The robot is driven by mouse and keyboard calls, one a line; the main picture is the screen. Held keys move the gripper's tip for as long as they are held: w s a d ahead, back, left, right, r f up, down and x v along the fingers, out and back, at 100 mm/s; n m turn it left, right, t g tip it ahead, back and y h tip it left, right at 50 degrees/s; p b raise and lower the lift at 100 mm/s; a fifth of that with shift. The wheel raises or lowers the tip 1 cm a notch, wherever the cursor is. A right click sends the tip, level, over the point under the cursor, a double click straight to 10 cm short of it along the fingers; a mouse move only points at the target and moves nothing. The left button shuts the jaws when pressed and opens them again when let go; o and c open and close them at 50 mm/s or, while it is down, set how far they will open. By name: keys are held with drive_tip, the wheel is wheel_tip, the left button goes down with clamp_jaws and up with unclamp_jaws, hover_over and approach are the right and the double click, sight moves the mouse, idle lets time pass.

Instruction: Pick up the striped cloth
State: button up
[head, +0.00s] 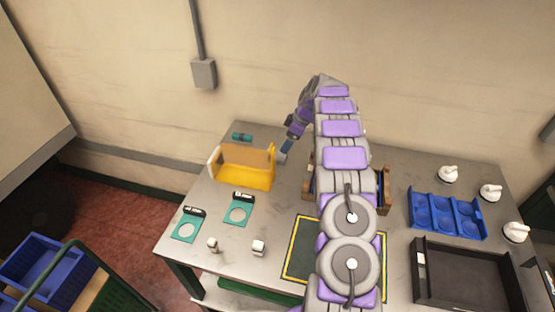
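I cannot make out a striped cloth in the head view; my arm hides part of the table. My arm reaches forward over the table and bends down to the left at its far end. My gripper (282,157) is small and points down, just right of a yellow holder with a brown panel (259,181). I cannot tell whether its fingers are open or shut, or whether it touches anything.
On the grey table (213,217) are two teal pieces with round pads (240,213) (187,229), small white knobs (258,247), a yellow-edged dark mat (301,252), a partly hidden brown crate (386,190), a blue tray (446,214) and a black tray (462,276). White items (490,193) stand right.

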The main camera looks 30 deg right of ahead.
sight(278, 155)
drive_tip(key=x, duration=0.3)
drive_tip(key=shift+f, duration=0.15)
drive_tip(key=shift+w+a+f+b, duration=0.25)
drive_tip(key=shift+a+f+b, duration=0.1)
drive_tip(key=shift+a+f, duration=0.2)
drive_tip(key=x, duration=0.4)
drive_tip(key=shift+w+f+b, duration=0.1)
drive_tip(key=shift+f+b, duration=0.1)
drive_tip(key=shift+b, duration=0.2)
drive_tip(key=shift+d, duration=0.1)
drive_tip(key=shift+c, duration=0.4)
drive_tip(key=shift+r, duration=0.1)
drive_tip(key=c, duration=1.1)
